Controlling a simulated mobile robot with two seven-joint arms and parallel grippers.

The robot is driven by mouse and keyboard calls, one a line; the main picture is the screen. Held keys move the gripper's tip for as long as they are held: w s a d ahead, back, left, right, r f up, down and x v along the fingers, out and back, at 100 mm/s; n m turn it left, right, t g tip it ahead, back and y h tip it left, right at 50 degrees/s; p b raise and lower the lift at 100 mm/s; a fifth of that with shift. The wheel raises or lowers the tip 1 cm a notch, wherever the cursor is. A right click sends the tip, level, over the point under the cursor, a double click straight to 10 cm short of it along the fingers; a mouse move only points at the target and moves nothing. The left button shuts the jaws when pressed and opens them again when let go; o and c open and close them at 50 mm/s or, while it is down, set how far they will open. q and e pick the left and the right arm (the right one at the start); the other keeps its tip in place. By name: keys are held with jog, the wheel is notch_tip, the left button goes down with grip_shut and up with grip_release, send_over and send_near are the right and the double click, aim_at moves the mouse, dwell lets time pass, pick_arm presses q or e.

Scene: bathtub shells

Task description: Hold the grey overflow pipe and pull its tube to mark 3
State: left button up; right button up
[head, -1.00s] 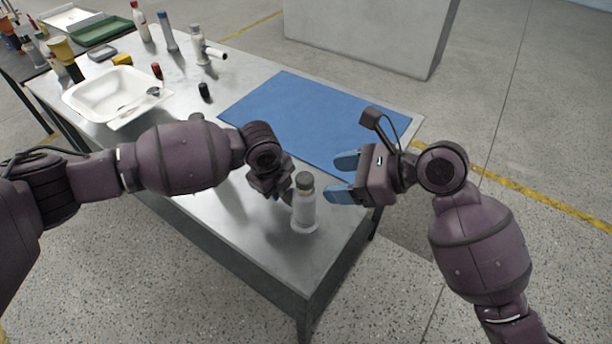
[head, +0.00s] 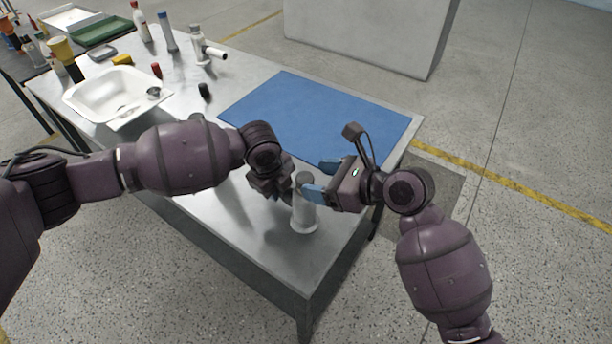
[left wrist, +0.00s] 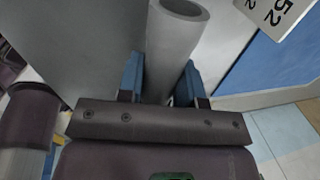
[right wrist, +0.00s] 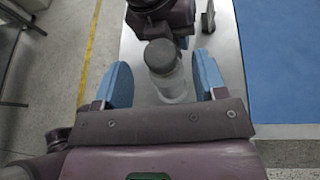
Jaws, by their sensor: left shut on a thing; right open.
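The grey overflow pipe (head: 305,214) stands upright near the table's front corner, with a pale body, a grey upper end and a wider foot. My left gripper (head: 284,192) comes from the left and is shut on it; in the left wrist view the grey pipe (left wrist: 172,45), with a hollow round end, sits between the fingers. My right gripper (head: 317,179) is open at the upper end from the right. In the right wrist view the grey tube top (right wrist: 161,55) lies between its spread fingers, with clear gaps. I cannot read any marks on the tube.
A blue mat (head: 310,115) covers the table behind the pipe. A white basin (head: 85,103), small dark cap (head: 204,90), red-topped cap (head: 156,70) and a pipe with a side spout (head: 200,48) stand farther left. A printed white plate (left wrist: 277,12) shows in the left wrist view.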

aim_at(307, 178)
jog(key=shift+x, duration=1.85)
